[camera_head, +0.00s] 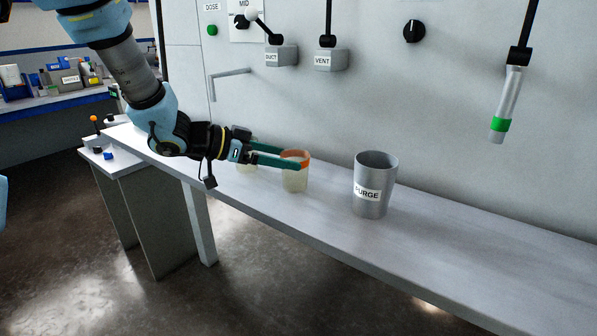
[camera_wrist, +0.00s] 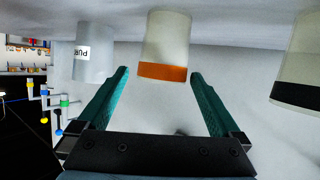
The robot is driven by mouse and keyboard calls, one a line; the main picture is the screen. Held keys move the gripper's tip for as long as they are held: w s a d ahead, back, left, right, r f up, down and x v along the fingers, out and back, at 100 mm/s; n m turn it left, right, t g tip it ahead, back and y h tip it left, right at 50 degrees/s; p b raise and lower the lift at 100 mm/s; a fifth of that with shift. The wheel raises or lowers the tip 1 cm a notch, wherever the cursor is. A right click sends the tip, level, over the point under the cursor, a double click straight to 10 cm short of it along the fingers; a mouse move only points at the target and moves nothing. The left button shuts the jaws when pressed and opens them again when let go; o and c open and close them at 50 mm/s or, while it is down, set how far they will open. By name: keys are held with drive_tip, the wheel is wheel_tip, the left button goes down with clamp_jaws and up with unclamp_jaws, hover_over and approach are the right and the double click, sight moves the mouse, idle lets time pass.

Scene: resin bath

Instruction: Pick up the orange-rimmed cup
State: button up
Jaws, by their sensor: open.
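The orange-rimmed cup (camera_head: 295,178) is pale and translucent and stands upright on the grey bench. In the wrist view, which looks upside down, the cup (camera_wrist: 165,45) shows with its orange rim toward my gripper, between the lines of the two fingers. My gripper (camera_head: 285,156) is open, with its teal fingers at rim height, reaching the cup from the left. In the wrist view my gripper (camera_wrist: 160,75) has a finger on each side of the rim, with gaps; whether either touches the cup I cannot tell.
A grey PURGE container (camera_head: 375,190) stands right of the cup. Another pale cup (camera_head: 246,166) is partly hidden behind my gripper; a dark-rimmed cup (camera_wrist: 298,80) shows in the wrist view. A green-banded nozzle (camera_head: 499,128) hangs at right. The bench (camera_head: 450,235) is clear at right.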

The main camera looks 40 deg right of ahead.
sight(306, 163)
drive_tip(key=shift+p+x, duration=0.9)
drive_tip(key=shift+x, duration=2.65)
drive_tip(key=shift+w+f, duration=0.1)
drive_tip(key=shift+w, duration=0.05)
drive_tip(key=shift+c, duration=0.2)
drive_tip(key=c, duration=1.2)
drive_tip(key=shift+c, duration=0.2)
